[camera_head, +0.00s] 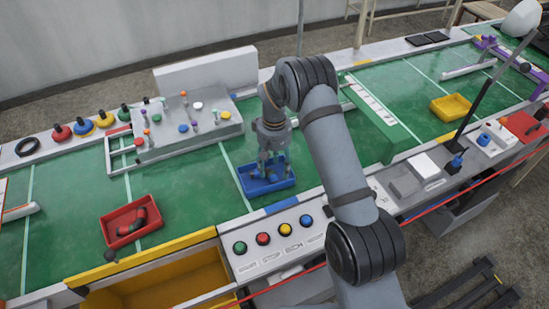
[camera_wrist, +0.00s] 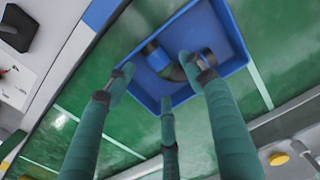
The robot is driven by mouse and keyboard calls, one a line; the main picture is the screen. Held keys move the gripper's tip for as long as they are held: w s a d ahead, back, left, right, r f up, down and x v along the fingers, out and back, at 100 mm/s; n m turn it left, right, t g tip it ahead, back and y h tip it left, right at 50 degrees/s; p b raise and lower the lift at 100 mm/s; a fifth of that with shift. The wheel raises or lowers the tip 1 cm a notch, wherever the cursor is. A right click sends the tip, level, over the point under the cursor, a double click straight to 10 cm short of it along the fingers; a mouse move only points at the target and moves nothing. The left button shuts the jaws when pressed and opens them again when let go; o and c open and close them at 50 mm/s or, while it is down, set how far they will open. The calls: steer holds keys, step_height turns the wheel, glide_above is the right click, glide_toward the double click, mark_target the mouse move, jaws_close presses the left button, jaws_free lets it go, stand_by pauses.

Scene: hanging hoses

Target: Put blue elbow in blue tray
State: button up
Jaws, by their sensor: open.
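The blue tray (camera_head: 272,188) stands on the green surface in the head view, below my gripper (camera_head: 264,168). In the wrist view the tray (camera_wrist: 229,32) fills the upper middle. The blue elbow (camera_wrist: 155,56), dark with a blue end, lies inside the tray. My gripper's three green fingers (camera_wrist: 160,95) are open and spread over the tray. The fingers partly overlap the elbow in the picture, and I cannot tell whether they touch it. In the head view the elbow is not clearly seen behind the gripper.
A red tray (camera_head: 108,229) with a red elbow (camera_head: 134,220) stands at left. A grey rack (camera_head: 160,146) with coloured fittings stands behind. A yellow tray (camera_head: 450,117) is at far right. A button panel (camera_head: 276,248) lies in front of the blue tray.

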step_height(320, 180, up, 19)
steer(key=p, duration=0.6)
steer(key=shift+f, duration=0.2)
steer(key=shift+f, duration=0.1)
step_height(320, 180, down, 11)
steer(key=b, duration=0.6)
steer(key=shift+r, duration=0.3)
